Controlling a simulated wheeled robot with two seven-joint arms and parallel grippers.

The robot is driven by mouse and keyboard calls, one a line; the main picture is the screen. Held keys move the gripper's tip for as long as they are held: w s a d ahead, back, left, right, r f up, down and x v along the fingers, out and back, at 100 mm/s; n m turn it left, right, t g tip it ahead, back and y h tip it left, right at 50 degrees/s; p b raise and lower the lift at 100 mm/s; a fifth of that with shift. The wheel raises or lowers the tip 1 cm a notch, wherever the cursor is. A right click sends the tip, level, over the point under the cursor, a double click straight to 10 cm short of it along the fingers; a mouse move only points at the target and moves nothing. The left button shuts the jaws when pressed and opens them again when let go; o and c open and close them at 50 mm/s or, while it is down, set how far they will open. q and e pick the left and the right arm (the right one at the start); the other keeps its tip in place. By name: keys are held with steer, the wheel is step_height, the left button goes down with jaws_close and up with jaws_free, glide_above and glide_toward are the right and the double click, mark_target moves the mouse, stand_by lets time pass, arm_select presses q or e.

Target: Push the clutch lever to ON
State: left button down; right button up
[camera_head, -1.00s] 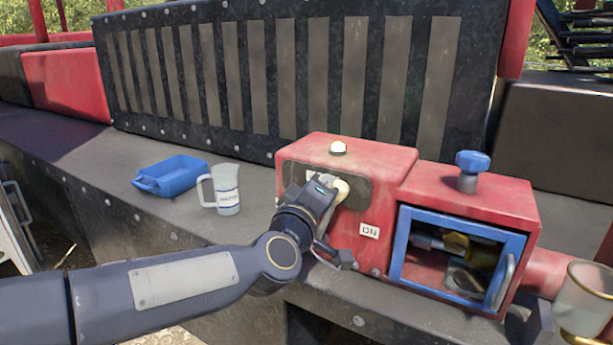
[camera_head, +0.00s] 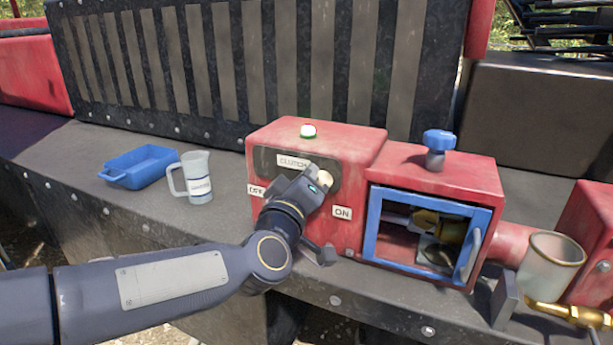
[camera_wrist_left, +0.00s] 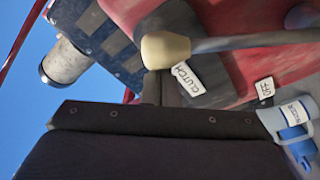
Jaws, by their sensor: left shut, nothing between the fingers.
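The clutch lever's cream knob (camera_head: 324,179) stands out from the dark panel of the red box (camera_head: 264,140). A CLUTCH label (camera_head: 293,161) is above, an OFF label (camera_head: 256,191) is left and an ON label (camera_head: 342,212) is right; the knob is nearer ON. My left gripper (camera_head: 318,187) is shut and empty, right at the knob. In the left wrist view its closed fingers (camera_wrist_left: 160,88) end just under the knob (camera_wrist_left: 166,50); I cannot tell if they touch. The lever's grey shaft (camera_wrist_left: 255,42) shows there. My right gripper is not in view.
A blue tray (camera_head: 139,166) and a measuring jug (camera_head: 196,179) stand left of the box. Right of it are a blue-framed door (camera_head: 374,222) with a handle, a blue knob (camera_head: 440,140) on top and a clear cup (camera_head: 553,262). A small lamp (camera_head: 308,131) tops the box.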

arm_select(q)
steer(key=s+a+r, duration=0.1)
steer(key=s+a, duration=0.4)
steer(key=s, duration=0.3)
steer(key=shift+r+b, duration=0.25)
steer(key=shift+b, duration=0.15)
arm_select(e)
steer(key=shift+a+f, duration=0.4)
arm_select(q)
steer(key=s+a+f+m+g, duration=0.1)
steer(key=s+a+f+g, duration=0.3)
steer(key=s+f, duration=0.3)
steer(key=s+a+f+m+g, duration=0.2)
steer(key=s+a+f+g, duration=0.2)
steer(key=s+f, duration=0.3)
steer(key=s+a+f+m+g, duration=0.2)
steer(key=s+a+f+g, duration=0.2)
steer(key=s+f, duration=0.4)
step_height(320, 180, down, 3)
steer(key=shift+f+g+y, duration=0.15)
steer(key=shift+g+y, duration=0.25)
